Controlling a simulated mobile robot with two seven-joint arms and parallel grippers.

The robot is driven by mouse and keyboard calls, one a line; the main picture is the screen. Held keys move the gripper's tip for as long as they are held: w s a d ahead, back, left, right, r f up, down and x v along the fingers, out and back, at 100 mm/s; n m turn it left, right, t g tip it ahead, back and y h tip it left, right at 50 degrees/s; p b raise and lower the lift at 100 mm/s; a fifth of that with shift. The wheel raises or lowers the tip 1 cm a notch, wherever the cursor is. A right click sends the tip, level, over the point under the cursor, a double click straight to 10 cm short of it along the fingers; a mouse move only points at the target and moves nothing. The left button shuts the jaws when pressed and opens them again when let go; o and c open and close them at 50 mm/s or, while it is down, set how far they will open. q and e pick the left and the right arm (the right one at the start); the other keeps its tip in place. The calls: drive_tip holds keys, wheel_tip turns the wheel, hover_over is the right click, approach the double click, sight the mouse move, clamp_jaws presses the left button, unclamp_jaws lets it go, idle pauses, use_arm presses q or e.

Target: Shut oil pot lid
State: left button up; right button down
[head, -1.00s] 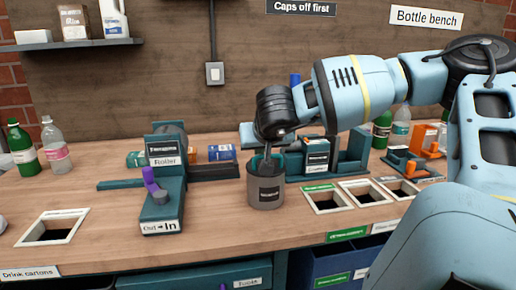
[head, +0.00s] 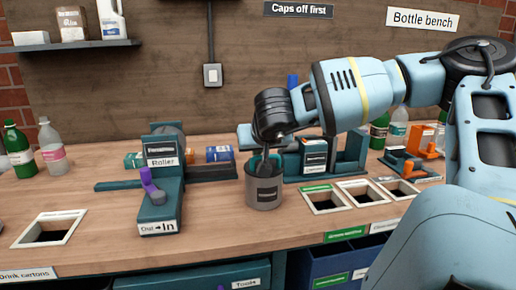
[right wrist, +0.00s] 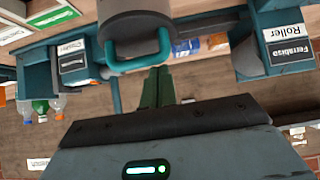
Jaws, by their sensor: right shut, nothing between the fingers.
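The oil pot appears to be the grey cylinder (head: 264,192) with a dark label, upright on the bench in the head view. A teal loop shows at its top. In the right wrist view a grey round body (right wrist: 137,18) with a teal loop handle (right wrist: 140,58) is at the top edge. My right gripper (head: 268,152) is directly above the pot in the head view, partly hidden by its own wrist. Its fingers (right wrist: 158,78) are shut and empty, close to the handle; I cannot tell whether they touch it. The lid's position is unclear. My left gripper is out of view.
The teal roller machine (head: 160,190) stands left of the pot. A teal labelled stand (head: 350,150) is behind it. Framed bench openings (head: 325,211) lie to the right. Bottles (head: 52,150) stand at far left. Bare bench lies in front of the pot.

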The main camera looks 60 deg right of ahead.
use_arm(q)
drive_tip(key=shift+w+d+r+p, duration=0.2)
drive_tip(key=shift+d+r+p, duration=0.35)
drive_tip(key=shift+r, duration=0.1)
use_arm(e)
drive_tip(key=s+a+r, duration=0.2)
drive_tip(key=s+a, duration=0.4)
drive_tip(key=a, duration=0.1)
drive_tip(key=shift+r, duration=0.15)
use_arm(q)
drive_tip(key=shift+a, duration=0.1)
